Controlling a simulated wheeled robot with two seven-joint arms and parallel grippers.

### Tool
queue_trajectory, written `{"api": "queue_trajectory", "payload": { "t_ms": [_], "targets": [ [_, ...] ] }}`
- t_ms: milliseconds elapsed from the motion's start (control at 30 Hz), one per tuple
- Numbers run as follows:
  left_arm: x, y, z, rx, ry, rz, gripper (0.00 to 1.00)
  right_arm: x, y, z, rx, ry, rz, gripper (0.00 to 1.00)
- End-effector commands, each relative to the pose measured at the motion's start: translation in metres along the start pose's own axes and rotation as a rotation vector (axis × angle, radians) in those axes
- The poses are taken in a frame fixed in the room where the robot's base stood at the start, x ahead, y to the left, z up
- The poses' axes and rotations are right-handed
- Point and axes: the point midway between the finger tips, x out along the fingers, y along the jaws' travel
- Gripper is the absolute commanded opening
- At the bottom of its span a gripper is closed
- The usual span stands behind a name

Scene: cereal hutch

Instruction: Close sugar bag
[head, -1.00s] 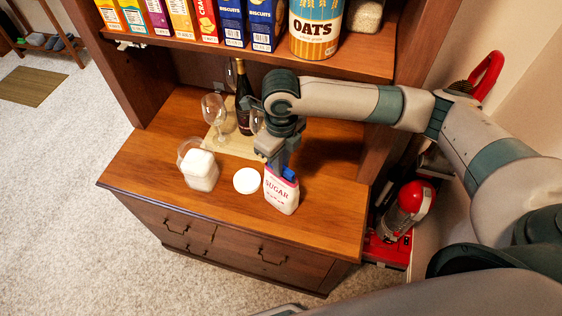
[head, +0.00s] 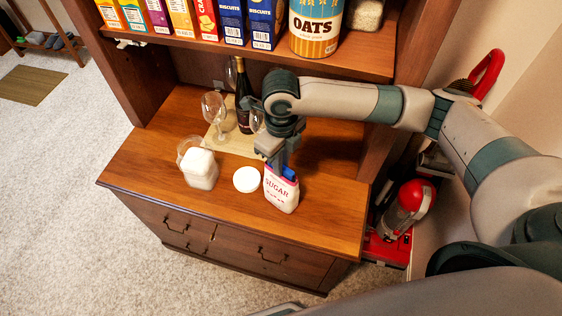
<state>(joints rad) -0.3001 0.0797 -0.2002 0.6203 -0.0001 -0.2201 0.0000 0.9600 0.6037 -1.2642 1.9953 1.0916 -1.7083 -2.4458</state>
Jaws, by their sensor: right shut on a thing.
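The sugar bag (head: 281,191) stands upright on the wooden counter of the hutch. It is white and pink with the word SUGAR on its front, and a blue part (head: 288,172) shows at its top. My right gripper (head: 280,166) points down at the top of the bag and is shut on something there. The fingertips are partly hidden, so I cannot tell whether they hold the blue part or the bag's edge. My left gripper is not in view.
A white round lid (head: 247,179) lies just left of the bag. A jar of white contents (head: 200,169) stands farther left. Wine glasses (head: 213,106) and a dark bottle (head: 243,100) stand behind on a mat. A shelf with boxes and an oats canister (head: 315,27) is above.

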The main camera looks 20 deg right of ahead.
Motion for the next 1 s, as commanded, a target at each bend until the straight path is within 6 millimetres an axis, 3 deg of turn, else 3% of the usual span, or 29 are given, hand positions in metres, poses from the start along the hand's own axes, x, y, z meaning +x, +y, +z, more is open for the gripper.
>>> {"api": "queue_trajectory", "payload": {
  "t_ms": [1000],
  "targets": [
    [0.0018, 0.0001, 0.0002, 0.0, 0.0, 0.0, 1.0, 0.0087, -0.0001, -0.0001, 0.0, 0.0, 0.0, 0.0]
  ]
}}
